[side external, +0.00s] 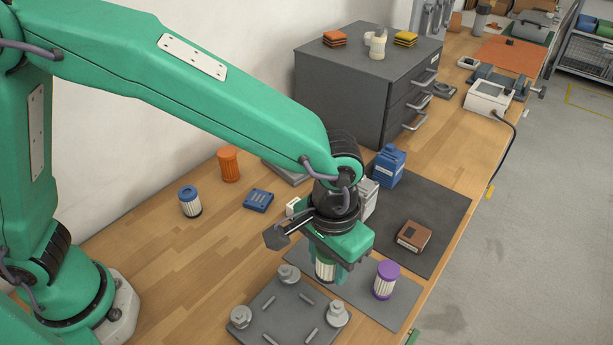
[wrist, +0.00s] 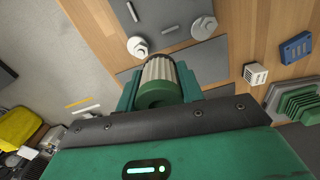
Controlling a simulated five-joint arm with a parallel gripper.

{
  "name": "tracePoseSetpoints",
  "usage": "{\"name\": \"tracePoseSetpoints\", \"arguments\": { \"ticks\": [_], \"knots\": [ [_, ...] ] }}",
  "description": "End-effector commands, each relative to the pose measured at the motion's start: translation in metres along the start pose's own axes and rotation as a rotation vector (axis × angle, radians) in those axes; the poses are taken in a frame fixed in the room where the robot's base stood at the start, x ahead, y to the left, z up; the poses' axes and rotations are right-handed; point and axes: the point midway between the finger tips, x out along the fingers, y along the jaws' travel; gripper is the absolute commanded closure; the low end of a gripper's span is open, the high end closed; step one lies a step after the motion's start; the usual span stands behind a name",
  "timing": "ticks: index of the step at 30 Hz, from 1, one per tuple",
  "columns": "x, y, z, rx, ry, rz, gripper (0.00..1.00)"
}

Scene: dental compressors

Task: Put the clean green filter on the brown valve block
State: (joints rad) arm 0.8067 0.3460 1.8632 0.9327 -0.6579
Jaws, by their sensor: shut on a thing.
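My gripper (side external: 330,266) is shut on a pleated white filter with a green end cap (wrist: 160,92). The filter (side external: 325,272) hangs upright under the gripper, over the grey mat (side external: 355,293); I cannot tell whether it touches the mat. In the wrist view the fingers (wrist: 160,80) flank it on both sides. The pleats look pale, with no clear dirt. The brown valve block (side external: 413,236) lies on the dark mat (side external: 447,205), to the right of and behind my gripper, apart from it. Nothing stands on its top.
A purple-capped filter (side external: 386,279) stands close right of my gripper. A grey plate with posts (side external: 291,312) lies in front. A blue bottle (side external: 389,166) and grey drawer cabinet (side external: 350,85) stand behind. A blue-capped filter (side external: 190,202), orange filter (side external: 229,164) and blue block (side external: 258,200) are left.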

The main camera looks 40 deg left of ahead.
Motion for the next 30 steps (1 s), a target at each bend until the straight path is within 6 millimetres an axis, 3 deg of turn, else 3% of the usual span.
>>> {"name": "tracePoseSetpoints", "arguments": {
  "ticks": [30],
  "knots": [
    [-0.025,0.079,-0.125,-0.123,0.001,0.001,0.85]
  ]
}}
